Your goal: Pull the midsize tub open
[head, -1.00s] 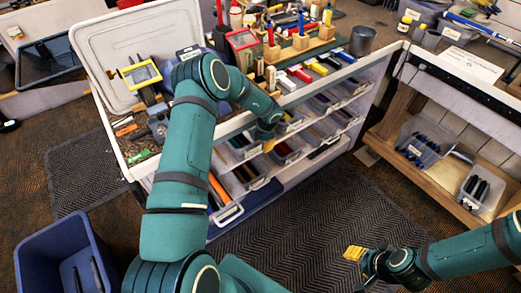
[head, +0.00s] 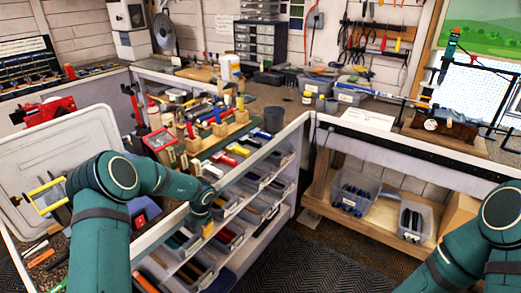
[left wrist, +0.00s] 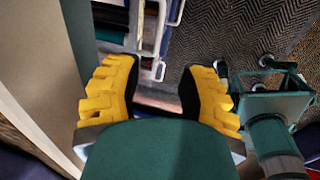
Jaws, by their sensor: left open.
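Clear tubs with white handles sit in rows on the shelves under the bench. One tub (head: 226,240) is just right of my left gripper (head: 207,229), and another (head: 197,276) is below it. I cannot tell which is the midsize one. My left gripper is in front of the shelf row, its fingers partly hidden by its own wrist. In the left wrist view, its yellow fingers (left wrist: 160,92) are spread with nothing between them. White tub handles (left wrist: 161,68) show just beyond the fingertips. My right arm enters at the lower right, but its gripper is out of view.
The bench top holds tools, wooden blocks (head: 223,130) and a grey cup (head: 275,119). A second bench on the right has a wooden lower shelf with two clear bins (head: 355,192). A white lid-like panel (head: 70,150) stands at left. Dark matting covers the floor before the shelves.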

